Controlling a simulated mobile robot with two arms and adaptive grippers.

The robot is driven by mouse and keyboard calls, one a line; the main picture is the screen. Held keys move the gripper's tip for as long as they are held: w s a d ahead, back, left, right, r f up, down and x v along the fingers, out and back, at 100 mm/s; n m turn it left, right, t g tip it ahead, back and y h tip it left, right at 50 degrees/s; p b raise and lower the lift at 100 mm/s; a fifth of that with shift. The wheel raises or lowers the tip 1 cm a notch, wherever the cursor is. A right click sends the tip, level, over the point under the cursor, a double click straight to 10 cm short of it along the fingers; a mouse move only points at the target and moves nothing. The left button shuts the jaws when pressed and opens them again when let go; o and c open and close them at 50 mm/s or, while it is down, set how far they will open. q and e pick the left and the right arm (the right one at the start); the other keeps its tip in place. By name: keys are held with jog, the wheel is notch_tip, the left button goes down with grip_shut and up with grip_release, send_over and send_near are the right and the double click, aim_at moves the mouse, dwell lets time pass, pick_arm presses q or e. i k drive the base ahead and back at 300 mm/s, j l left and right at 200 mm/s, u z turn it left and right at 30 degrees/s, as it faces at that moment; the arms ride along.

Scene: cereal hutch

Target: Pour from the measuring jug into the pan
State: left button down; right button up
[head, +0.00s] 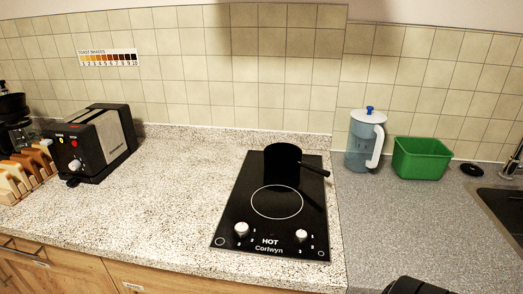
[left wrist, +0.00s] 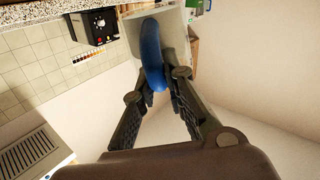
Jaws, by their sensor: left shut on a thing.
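The black pan (head: 282,163) stands upright on the back of the black hob, its handle pointing right. In the left wrist view, my left gripper (left wrist: 157,76) is shut on a blue curved handle (left wrist: 152,52). A pale grey-white body (left wrist: 176,22) lies just behind this handle and seems to be the measuring jug; its contents are hidden. My left gripper and what it holds are outside the head view. A dark part of mine (head: 415,286), apparently of the right gripper, shows at the bottom edge of the head view; its fingers are hidden.
A lidded clear jug with a white handle (head: 362,143) and a green tub (head: 422,158) stand right of the hob (head: 276,222). A toaster (head: 95,146) and toast rack (head: 27,171) stand at the left. The worktop between toaster and hob is clear.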

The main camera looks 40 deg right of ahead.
aim_at(280, 159)
jog(key=i+j+z, duration=0.15)
jog(key=j, duration=0.15)
jog(key=j+z, duration=0.15)
jog(key=j, duration=0.2)
jog(key=i+j+z, duration=0.15)
jog(key=j, duration=0.2)
jog(key=z, duration=2.6)
